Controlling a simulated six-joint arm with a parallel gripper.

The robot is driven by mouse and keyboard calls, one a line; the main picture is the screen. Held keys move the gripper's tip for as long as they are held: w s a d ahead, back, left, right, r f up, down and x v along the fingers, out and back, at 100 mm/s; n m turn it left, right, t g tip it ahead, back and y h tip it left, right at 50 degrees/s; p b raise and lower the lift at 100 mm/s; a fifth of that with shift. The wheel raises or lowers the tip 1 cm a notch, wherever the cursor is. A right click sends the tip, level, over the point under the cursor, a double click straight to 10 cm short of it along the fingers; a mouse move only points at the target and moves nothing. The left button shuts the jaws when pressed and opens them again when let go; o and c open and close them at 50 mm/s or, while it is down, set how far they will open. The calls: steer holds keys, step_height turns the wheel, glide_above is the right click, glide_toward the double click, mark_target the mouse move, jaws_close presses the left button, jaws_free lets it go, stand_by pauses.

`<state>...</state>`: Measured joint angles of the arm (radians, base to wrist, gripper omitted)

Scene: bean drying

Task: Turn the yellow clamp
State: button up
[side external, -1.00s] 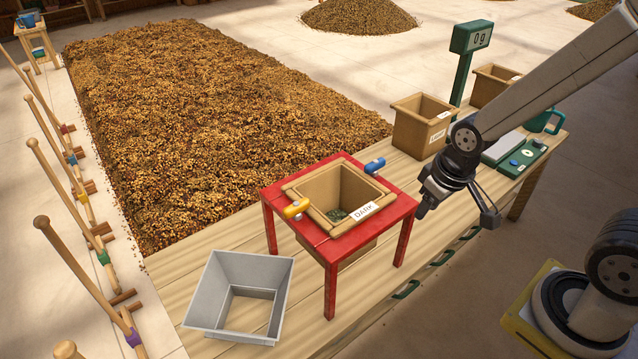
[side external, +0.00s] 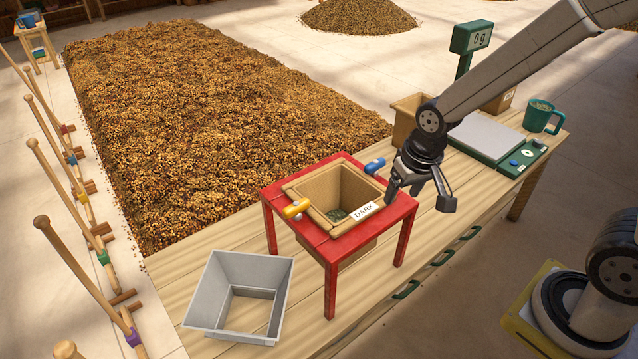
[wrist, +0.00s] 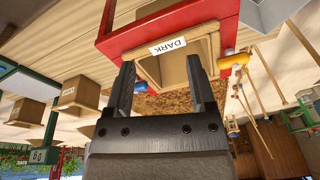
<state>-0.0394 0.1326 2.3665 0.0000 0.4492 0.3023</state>
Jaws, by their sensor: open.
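The yellow clamp (side external: 296,208) sits on the left side of the red stand (side external: 345,247), at the rim of the wooden bin (side external: 345,187) labelled DARK. It also shows in the wrist view (wrist: 234,61), right of the fingers. A blue clamp (side external: 375,165) sits on the stand's far side and shows in the wrist view (wrist: 140,86), partly behind the left finger. My gripper (side external: 418,197) is open and empty, by the right corner of the stand, with the bin between it and the yellow clamp. In the wrist view, my fingers (wrist: 160,62) are apart.
A grey square hopper (side external: 237,297) stands on the wooden table (side external: 200,270), left of the stand. Behind my arm are a scale (side external: 487,137), a green mug (side external: 541,116) and another wooden bin (side external: 406,120). A large bed of beans (side external: 215,130) lies beyond the table.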

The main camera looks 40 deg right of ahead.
steer(key=w+a+m+g, duration=0.1)
steer(key=w+a+m, duration=0.1)
steer(key=w+m, duration=0.3)
steer(key=w+a+m, duration=0.2)
steer(key=w+a, duration=0.1)
steer(key=w, duration=0.3)
steer(key=m+g, duration=0.1)
steer(key=m, duration=0.6)
glide_above(296, 204)
steer(key=d, duration=0.1)
steer(key=f, duration=0.2)
steer(key=shift+s+f, duration=0.4)
steer(key=shift+w+a+f+m, duration=0.2)
steer(key=shift+w+a+m, duration=0.25)
steer(key=shift+m, duration=0.05)
steer(key=shift+f, duration=0.1)
steer(key=shift+f, duration=3.8)
jaws_close()
